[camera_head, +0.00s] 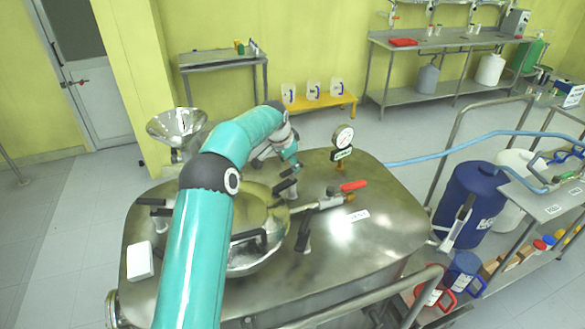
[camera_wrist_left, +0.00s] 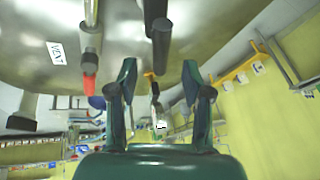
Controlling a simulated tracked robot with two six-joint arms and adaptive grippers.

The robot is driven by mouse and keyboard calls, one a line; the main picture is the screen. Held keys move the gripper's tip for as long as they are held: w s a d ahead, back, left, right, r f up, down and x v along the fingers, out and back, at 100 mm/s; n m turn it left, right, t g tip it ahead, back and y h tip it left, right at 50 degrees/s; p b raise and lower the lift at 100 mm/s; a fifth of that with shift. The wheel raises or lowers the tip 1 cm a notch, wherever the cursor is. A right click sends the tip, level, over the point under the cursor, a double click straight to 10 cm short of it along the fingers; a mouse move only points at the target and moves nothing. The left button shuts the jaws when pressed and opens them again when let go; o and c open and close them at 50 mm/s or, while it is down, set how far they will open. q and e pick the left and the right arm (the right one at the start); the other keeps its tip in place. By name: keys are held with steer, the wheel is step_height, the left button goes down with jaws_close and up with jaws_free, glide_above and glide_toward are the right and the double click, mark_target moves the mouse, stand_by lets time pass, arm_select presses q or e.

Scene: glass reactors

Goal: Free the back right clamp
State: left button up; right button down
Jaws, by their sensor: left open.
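The back right clamp (camera_head: 287,186), with a black handle, stands at the right rim of the round steel hatch (camera_head: 262,222) on the reactor lid. My left gripper (camera_head: 296,166) is just behind and above it in the head view. In the left wrist view, the open left gripper (camera_wrist_left: 160,76) has nothing between its fingers. A dark handle (camera_wrist_left: 159,38), seemingly this clamp, shows between and beyond the fingertips; I cannot tell whether they touch it. My left arm hides part of the hatch. My right gripper is not in view.
A valve with a red handle (camera_head: 354,185) and a pressure gauge (camera_head: 343,137) stand right of the clamp. Another clamp (camera_head: 303,238) stands nearer the front. A white block (camera_head: 140,261) lies at the lid's left. The lid's right side is clear around the VENT label (camera_head: 358,216).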

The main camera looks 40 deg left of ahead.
mark_target(289, 179)
arm_select(q)
steer(key=p+x, duration=0.1)
steer(key=x, duration=0.5)
jaws_close()
stand_by(0.3)
